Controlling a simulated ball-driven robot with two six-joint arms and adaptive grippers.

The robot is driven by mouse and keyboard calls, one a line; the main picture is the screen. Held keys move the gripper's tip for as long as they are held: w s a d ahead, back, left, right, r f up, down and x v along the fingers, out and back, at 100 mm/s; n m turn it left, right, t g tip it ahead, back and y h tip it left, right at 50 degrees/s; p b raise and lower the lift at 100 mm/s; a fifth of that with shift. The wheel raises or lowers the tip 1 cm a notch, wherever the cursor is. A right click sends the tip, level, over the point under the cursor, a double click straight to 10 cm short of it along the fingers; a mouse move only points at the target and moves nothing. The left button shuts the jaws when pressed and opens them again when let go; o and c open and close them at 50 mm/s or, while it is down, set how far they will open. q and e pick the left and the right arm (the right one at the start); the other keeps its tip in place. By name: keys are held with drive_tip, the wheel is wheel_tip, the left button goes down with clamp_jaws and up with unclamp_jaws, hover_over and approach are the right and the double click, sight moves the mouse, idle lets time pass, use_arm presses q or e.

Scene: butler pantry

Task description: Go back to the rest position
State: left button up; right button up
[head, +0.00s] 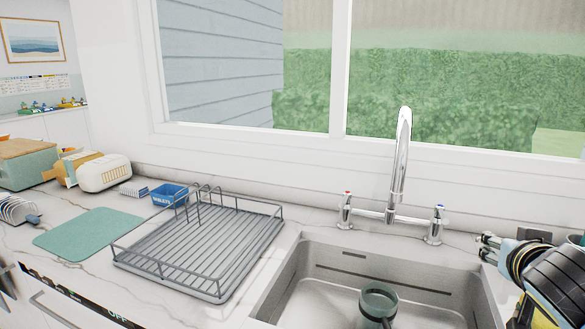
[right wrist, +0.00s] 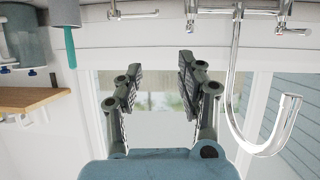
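My right gripper (head: 486,246) is at the right edge of the head view, over the counter to the right of the sink, pointing left. In the right wrist view my right gripper (right wrist: 161,66) has its two dark fingers spread apart, with nothing between them. The chrome tap (right wrist: 237,80) shows upside down beside it in that view. My left gripper does not show in either view.
The sink (head: 300,270) holds a dark green round vessel (head: 378,300) with a handle. Left of it stand an empty wire dish rack (head: 200,250), a green mat (head: 88,232), a blue tub (head: 169,194) and a white toaster (head: 104,173). The tall tap (head: 400,160) rises behind the sink.

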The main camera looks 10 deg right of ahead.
drive_tip(key=s+a+f+n+g+y, duration=0.35)
drive_tip(key=s+a, duration=0.45)
drive_tip(key=s, duration=0.4)
drive_tip(key=s+a+f+n+g+y, duration=0.35)
drive_tip(key=s+a, duration=0.45)
drive_tip(key=s, duration=0.3)
drive_tip(key=s+d+f+g+b, duration=0.15)
drive_tip(key=f+b, duration=0.35)
drive_tip(key=f, duration=1.4)
drive_tip(key=s+d+f+b, duration=0.2)
drive_tip(key=f+b, duration=0.2)
drive_tip(key=f, duration=1.4)
drive_tip(key=s+f+g+b, duration=0.1)
drive_tip(key=s+f+b, duration=0.5)
drive_tip(key=s+f, duration=1.1)
wheel_tip(320, 180, down, 3)
drive_tip(key=shift+d+f, duration=0.2)
drive_tip(key=shift+d, duration=0.1)
